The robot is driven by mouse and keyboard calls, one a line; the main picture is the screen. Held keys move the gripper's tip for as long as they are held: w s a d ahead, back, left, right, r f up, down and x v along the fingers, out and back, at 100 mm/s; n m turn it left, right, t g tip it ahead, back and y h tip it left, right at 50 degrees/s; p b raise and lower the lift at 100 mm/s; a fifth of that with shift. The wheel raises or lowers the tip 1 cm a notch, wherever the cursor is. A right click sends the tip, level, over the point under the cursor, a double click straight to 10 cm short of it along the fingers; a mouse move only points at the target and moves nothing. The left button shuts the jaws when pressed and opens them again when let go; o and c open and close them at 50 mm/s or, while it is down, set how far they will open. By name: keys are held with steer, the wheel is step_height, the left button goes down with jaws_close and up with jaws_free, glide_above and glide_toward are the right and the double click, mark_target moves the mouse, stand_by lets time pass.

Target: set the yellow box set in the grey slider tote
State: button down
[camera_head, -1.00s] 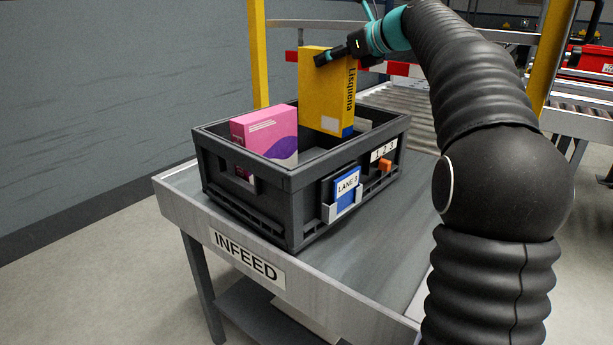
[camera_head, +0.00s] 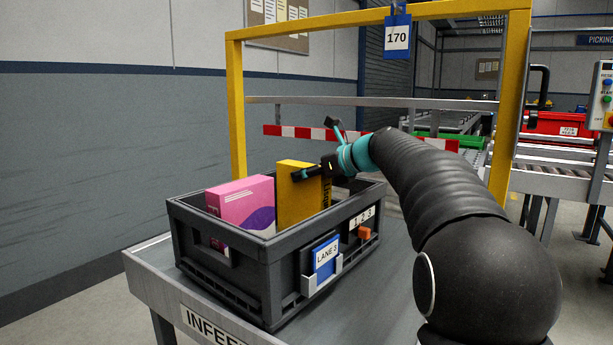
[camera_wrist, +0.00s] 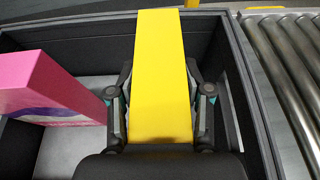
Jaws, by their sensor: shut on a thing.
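The yellow box (camera_head: 297,203) stands upright inside the dark grey tote (camera_head: 228,268), its lower part hidden behind the tote's near wall. My gripper (camera_head: 307,173) is shut on the box near its top. In the wrist view the yellow box (camera_wrist: 161,70) runs between the two fingers, with one finger on each side. The tote carries a blue LANE 3 card, an orange slider and a 1 2 3 label on its right face. I cannot see whether the box touches the tote floor.
A pink box (camera_head: 241,203) stands in the tote left of the yellow one, with a gap between them. The tote sits on the INFEED table (camera_head: 160,285). A yellow frame (camera_head: 237,110) and a red-white bar (camera_head: 300,132) stand behind. Rollers (camera_wrist: 288,70) lie right of the tote.

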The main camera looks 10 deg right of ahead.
steer(key=shift+c, duration=2.4)
jaws_free()
steer(key=v, duration=1.2)
